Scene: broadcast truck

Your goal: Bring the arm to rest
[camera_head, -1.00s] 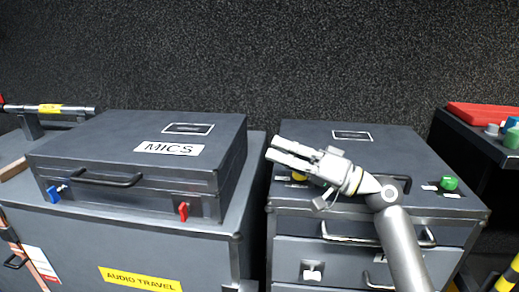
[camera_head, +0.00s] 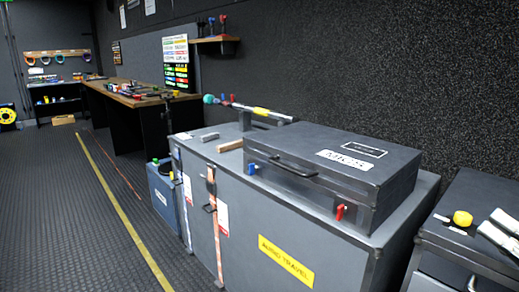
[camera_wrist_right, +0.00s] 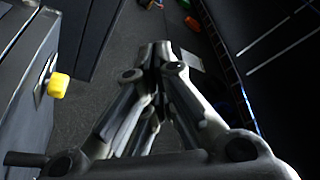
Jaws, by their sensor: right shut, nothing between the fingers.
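My right gripper (camera_head: 503,229) shows only in part at the right edge of the head view, above the top of the grey drawer case and just right of its yellow knob (camera_head: 462,218). The rest of my right arm is outside that view. In the right wrist view the gripper's fingers (camera_wrist_right: 161,52) come together at the tips, shut and empty. A yellow knob (camera_wrist_right: 58,85) sits left of the fingers there, apart from them. My left gripper is in neither view.
A grey MICS case (camera_head: 395,185) lies shut on a large AUDIO TRAVEL case (camera_head: 345,268), left of the drawer case (camera_head: 440,236). A workbench (camera_head: 122,97) runs along the back. The floor (camera_head: 60,220) at left is open. Small coloured things (camera_wrist_right: 190,20) show in the wrist view.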

